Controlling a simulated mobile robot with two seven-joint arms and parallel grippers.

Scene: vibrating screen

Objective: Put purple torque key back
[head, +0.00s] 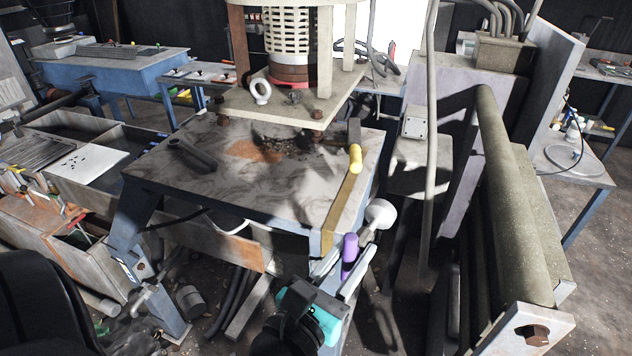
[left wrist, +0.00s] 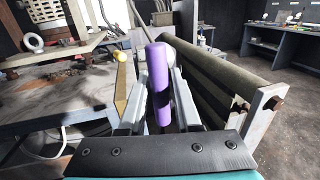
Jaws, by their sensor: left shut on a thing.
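The purple torque key (head: 349,248) has a rounded purple grip and stands roughly upright between the fingers of my left gripper (head: 342,266). The gripper is shut on it, just off the near right corner of the stained metal table (head: 250,190). In the left wrist view the purple key (left wrist: 159,75) rises between the two grey fingers, its top clear of them. A yellow-ended tool (head: 355,158) is at the table's right edge, by a yellow strip (head: 343,208). My right gripper is not in view.
A white round knob (head: 380,212) is just behind the held key. A screen machine (head: 290,95) on a plate stands over the table's back. Large grey rollers (head: 515,200) are at the right. A dark tool (head: 192,154) lies on the table's left; its front middle is bare.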

